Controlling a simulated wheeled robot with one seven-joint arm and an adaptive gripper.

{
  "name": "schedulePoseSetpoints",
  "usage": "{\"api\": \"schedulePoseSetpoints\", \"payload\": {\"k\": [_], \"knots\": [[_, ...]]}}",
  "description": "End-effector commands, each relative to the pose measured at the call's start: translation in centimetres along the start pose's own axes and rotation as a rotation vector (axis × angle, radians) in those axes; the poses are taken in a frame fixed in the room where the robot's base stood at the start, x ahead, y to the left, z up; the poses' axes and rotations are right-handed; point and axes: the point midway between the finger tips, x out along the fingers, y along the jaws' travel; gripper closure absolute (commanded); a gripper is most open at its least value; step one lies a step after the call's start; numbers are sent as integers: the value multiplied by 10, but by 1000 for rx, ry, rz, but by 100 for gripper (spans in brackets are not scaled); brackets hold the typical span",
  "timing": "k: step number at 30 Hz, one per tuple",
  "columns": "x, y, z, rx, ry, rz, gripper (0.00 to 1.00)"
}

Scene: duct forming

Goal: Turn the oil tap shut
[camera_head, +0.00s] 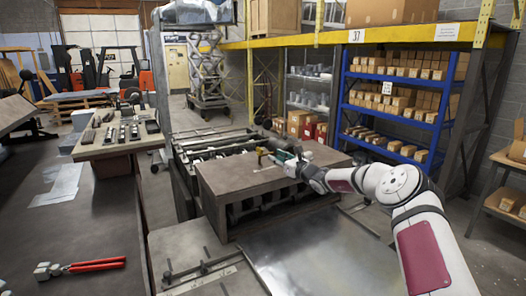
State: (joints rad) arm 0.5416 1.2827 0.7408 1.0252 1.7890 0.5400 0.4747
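A small brass-yellow fitting, which looks like the oil tap (261,154), stands on top of the brown machine housing (240,178) near the middle of the view. My white and dark red arm reaches in from the right. My gripper (273,157) is just to the right of the fitting, at about its height. Whether the fingers touch the tap is too small to tell. The finger opening is not clear at this size, and the tap's handle position cannot be made out.
A grey metal sheet bed (320,245) lies in front of the housing. A dark table with red-handled pliers (95,264) is at left. A small bench with tools (125,132) stands behind it. Blue shelving (395,112) with boxes fills the back right.

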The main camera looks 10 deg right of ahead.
Motion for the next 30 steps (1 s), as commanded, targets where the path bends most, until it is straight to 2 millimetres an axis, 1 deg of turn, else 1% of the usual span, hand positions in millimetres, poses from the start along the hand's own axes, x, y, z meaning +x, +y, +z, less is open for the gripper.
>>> {"api": "schedulePoseSetpoints", "payload": {"k": [1,6,12,15,21,29,30], "knots": [[15,-1,-3,-3,0,1,71],[49,0,-3,-4,-1,2,71],[83,0,-3,-4,-1,2,71],[93,0,-2,-4,0,2,71],[102,0,0,-3,0,1,71],[103,0,0,-2,0,1,71],[103,0,0,-2,0,1,75]]}}
